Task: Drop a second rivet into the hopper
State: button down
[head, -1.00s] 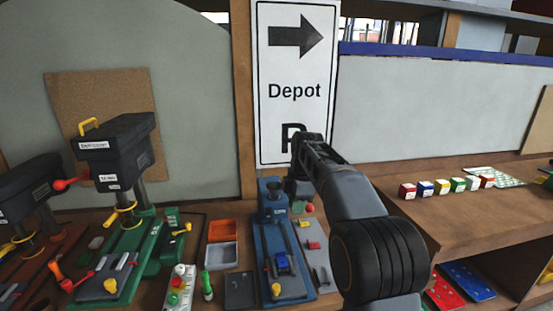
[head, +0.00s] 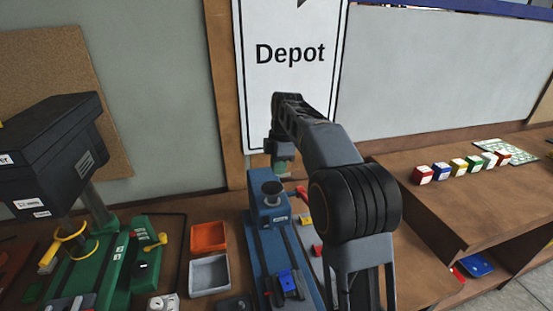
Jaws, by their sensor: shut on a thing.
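The blue machine (head: 268,230) stands on the bench at the middle, with a dark round funnel-like top, the hopper (head: 271,188), at its back end. My gripper (head: 282,168) points down just above and slightly to the right of the hopper in the picture. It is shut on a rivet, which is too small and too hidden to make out. The fingertips are small and dark here. What lies inside the hopper cannot be seen.
An orange tray (head: 208,237) and a grey tray (head: 209,274) sit left of the blue machine. A green press (head: 98,262) stands further left. Several coloured blocks (head: 459,166) line the right-hand shelf. The Depot sign (head: 290,80) rises close behind my gripper.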

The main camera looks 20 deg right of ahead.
jog(key=shift+s+f, duration=0.1)
jog(key=shift+f, duration=2.2)
jog(key=c, duration=1.1)
grip_release()
jog(key=shift+o, duration=0.2)
notch_tip(320, 180, up, 14)
jog(key=d, duration=0.1)
jog(key=shift+d+f, duration=0.15)
jog(key=shift+d, duration=0.15)
